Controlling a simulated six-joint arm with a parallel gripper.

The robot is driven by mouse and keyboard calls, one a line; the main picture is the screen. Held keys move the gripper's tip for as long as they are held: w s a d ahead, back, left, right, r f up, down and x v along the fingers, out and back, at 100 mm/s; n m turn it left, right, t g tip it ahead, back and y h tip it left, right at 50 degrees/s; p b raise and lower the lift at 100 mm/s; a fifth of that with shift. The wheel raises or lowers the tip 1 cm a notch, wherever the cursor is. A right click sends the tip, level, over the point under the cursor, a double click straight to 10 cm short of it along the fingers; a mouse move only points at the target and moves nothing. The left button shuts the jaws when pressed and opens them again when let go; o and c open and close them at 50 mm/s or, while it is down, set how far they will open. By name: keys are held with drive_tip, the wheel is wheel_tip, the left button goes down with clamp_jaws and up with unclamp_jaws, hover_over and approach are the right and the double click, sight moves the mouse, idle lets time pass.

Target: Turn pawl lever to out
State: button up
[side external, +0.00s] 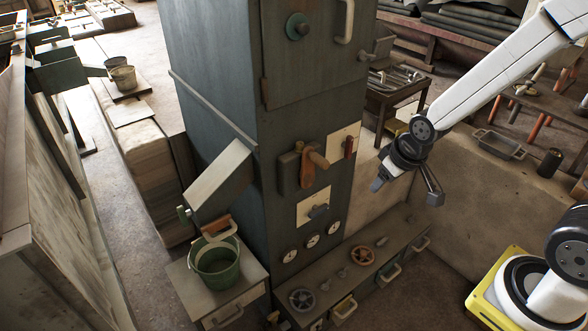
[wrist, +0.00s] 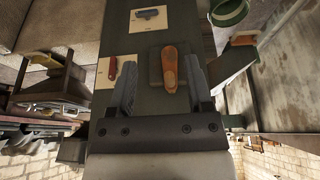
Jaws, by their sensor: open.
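An orange-brown lever (side external: 314,160) sticks out from a dark block on the front of the tall grey-green cabinet (side external: 215,90). A small red lever (side external: 349,147) and a grey lever (side external: 318,210) each sit on a pale plate nearby. No readable label shows which is the pawl lever. My gripper (side external: 408,190) is open and empty, to the right of the levers and apart from the cabinet. In the wrist view the orange-brown lever (wrist: 169,68) shows between the open fingers, closer to the right one; the red lever (wrist: 112,66) lies left of them, the grey one (wrist: 150,13) above.
Several round gauges (side external: 290,256) sit low on the cabinet. A bench with handwheels (side external: 362,257) and drawers runs along its foot. A chute (side external: 217,180) and a green bucket (side external: 214,266) stand to the left. The space between my gripper and the cabinet front looks clear.

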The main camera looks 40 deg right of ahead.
drive_tip(key=w+d+f+t, duration=0.4)
drive_tip(key=w+d, duration=0.2)
drive_tip(key=w, duration=0.3)
drive_tip(key=w+d+f+t, duration=0.3)
drive_tip(key=w+d, duration=0.2)
drive_tip(key=w, duration=0.5)
drive_tip(key=t, duration=0.7)
approach(351, 150)
drive_tip(key=shift+w, duration=1.2)
drive_tip(key=shift+w, duration=0.2)
drive_tip(key=shift+w, duration=3.7)
